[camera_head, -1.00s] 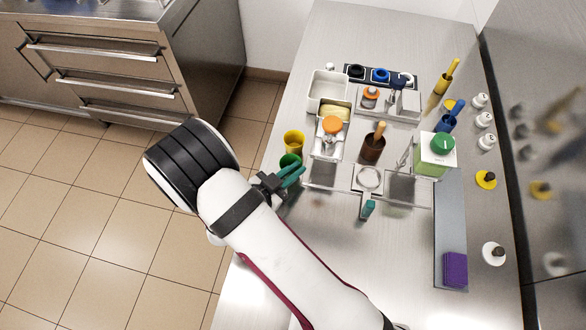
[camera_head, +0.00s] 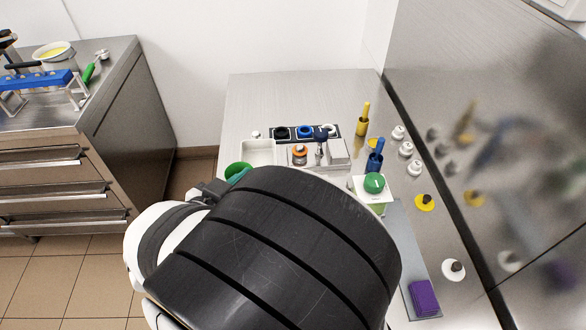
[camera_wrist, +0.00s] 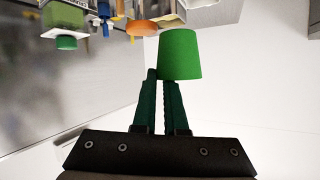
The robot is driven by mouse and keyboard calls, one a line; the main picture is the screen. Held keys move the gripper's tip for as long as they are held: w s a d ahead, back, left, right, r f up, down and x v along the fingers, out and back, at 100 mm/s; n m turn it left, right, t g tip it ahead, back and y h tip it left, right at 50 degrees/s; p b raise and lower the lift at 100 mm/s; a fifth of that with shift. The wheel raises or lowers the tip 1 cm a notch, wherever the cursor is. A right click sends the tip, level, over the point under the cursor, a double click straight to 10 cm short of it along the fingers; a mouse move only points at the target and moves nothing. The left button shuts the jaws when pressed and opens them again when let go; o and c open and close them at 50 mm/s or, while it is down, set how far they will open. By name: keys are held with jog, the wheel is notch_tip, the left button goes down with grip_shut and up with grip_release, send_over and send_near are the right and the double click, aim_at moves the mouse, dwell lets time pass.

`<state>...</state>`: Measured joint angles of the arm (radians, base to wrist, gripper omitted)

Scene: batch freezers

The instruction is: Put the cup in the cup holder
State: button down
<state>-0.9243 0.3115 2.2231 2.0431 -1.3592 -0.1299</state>
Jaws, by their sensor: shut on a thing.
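The green cup (camera_wrist: 180,53) is held between the tips of my gripper (camera_wrist: 164,78) in the wrist view, its wider end toward the fingers. In the head view the cup (camera_head: 238,169) shows just past my wrist, raised near the left side of the steel table. My gripper (camera_head: 240,178) is shut on it, mostly hidden there by my dark wrist. No cup holder can be made out for certain. The front middle of the table, where a metal ring stood earlier, is hidden behind my arm.
A white bin (camera_head: 258,152), a dark rack (camera_head: 305,140) and an orange-topped jar (camera_head: 299,152) stand at the back. A green-lidded box (camera_head: 374,185) and a purple block (camera_head: 423,297) are at the right. Knobs line the right side. The far table surface (camera_head: 300,95) is clear.

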jog(key=w+d+r+y, duration=0.1)
jog(key=w+d+r, duration=0.3)
jog(key=d+r, duration=0.8)
jog(key=s+d+f+m+g+h, duration=0.1)
jog(key=f+m+h, duration=0.1)
jog(key=f, duration=0.8)
jog(key=s+d+f+m+g+h, duration=0.1)
jog(key=s+f+g+h, duration=0.1)
jog(key=f, duration=0.9)
jog(key=s+d+f+m+g+h, duration=0.1)
jog(key=f+m, duration=0.1)
jog(key=f, duration=0.8)
jog(key=shift+s+d+f+m+g+h, duration=0.1)
jog(key=shift+s+f+m+g+h, duration=0.1)
jog(key=shift+s+m+g+h, duration=0.15)
jog(key=c, duration=1)
grip_release()
jog(key=shift+o, duration=0.2)
jog(key=shift+r, duration=0.1)
